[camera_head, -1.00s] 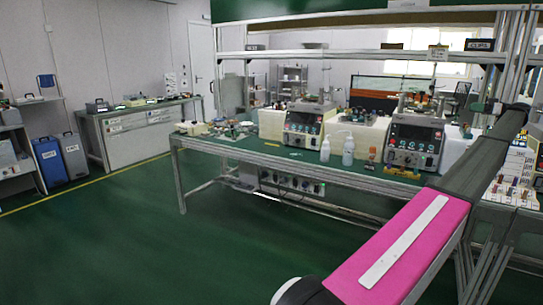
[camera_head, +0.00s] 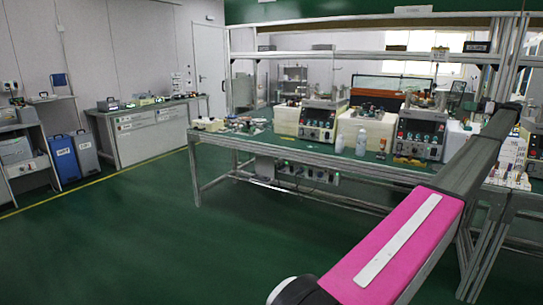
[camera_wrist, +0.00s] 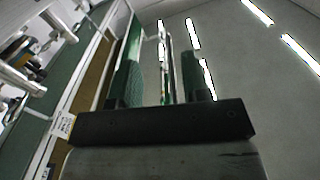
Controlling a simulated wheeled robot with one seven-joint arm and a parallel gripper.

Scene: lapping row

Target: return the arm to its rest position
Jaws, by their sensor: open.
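My arm reaches from the bottom of the head view, with a pink link in front, toward the bench at the right. In the wrist view, my gripper (camera_wrist: 160,75) shows two green fingers set wide apart on a dark bar. Nothing is between them. Behind the fingers are a grey surface and bright light strips.
A green-topped workbench (camera_head: 375,172) with two lapping machines (camera_head: 318,121) (camera_head: 417,134) and white bottles (camera_head: 361,142) stands ahead. A side bench (camera_head: 150,132) and blue case (camera_head: 63,158) are at the left. The green floor (camera_head: 150,245) at left is open.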

